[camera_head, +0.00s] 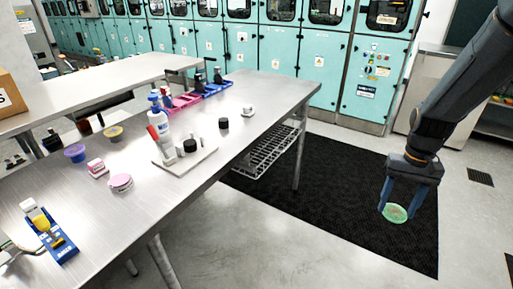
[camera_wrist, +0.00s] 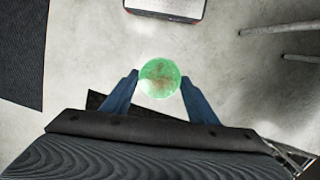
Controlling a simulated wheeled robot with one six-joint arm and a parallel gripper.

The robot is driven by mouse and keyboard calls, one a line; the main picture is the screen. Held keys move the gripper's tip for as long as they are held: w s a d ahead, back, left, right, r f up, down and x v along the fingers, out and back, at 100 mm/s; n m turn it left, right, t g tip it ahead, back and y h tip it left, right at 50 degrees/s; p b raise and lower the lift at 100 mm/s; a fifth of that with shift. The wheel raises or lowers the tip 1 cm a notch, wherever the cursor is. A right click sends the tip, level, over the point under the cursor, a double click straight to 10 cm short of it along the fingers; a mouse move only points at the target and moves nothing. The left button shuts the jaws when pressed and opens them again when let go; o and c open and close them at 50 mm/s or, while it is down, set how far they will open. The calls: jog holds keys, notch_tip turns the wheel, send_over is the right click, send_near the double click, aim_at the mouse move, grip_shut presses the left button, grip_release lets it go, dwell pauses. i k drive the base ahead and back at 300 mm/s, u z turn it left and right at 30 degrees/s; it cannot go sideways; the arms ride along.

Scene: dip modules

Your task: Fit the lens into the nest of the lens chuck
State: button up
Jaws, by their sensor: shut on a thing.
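The lens (camera_head: 395,213) is a round, green, see-through disc. My gripper (camera_head: 398,210) is shut on it, with a dark blue finger at either side, and holds it in the air over the black floor mat, right of the bench. In the wrist view the lens (camera_wrist: 160,78) sits between the two fingertips (camera_wrist: 159,80), its face towards the camera. I cannot tell for sure which bench item is the lens chuck. A blue fixture with yellow parts (camera_head: 50,232) stands at the near left, and a pale plate with black knobs (camera_head: 184,152) lies mid-bench.
The steel bench (camera_head: 215,195) also carries a bottle (camera_head: 158,122), a pink round tub (camera_head: 121,182), a purple cup (camera_head: 75,152), a black cylinder (camera_head: 223,123) and coloured bins (camera_head: 185,100). A wire shelf (camera_head: 268,155) hangs below its right edge. The bench's near right part is clear.

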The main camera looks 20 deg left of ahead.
aim_at(190, 142)
jog(key=u, duration=1.05)
